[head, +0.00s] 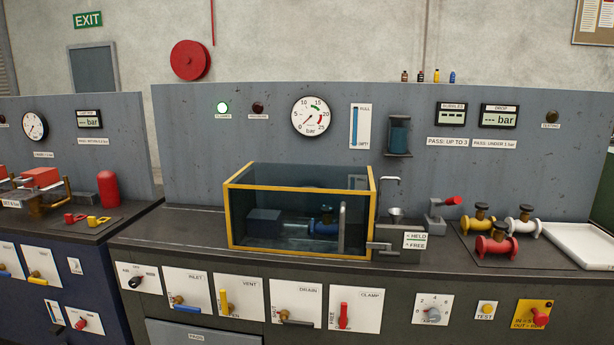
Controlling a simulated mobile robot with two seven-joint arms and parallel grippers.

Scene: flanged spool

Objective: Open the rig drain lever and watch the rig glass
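The rig drain lever (297,322) is a dark handle on a brass valve body, on the white DRAIN plate (309,290) in the bench front. The handle lies roughly level, pointing right. The rig glass (360,126) appears to be the narrow upright gauge marked FULL at the top and EMPTY at the bottom, on the grey back panel. Its strip looks blue over most of its height. Neither of my grippers shows in the head view.
Beside the drain are a level blue inlet lever (187,308), an upright yellow vent lever (223,302) and an upright red clamp lever (343,315). A yellow-framed clear tank (231,220) stands above. Flanged spools (497,246) sit right. The space before the bench front looks clear.

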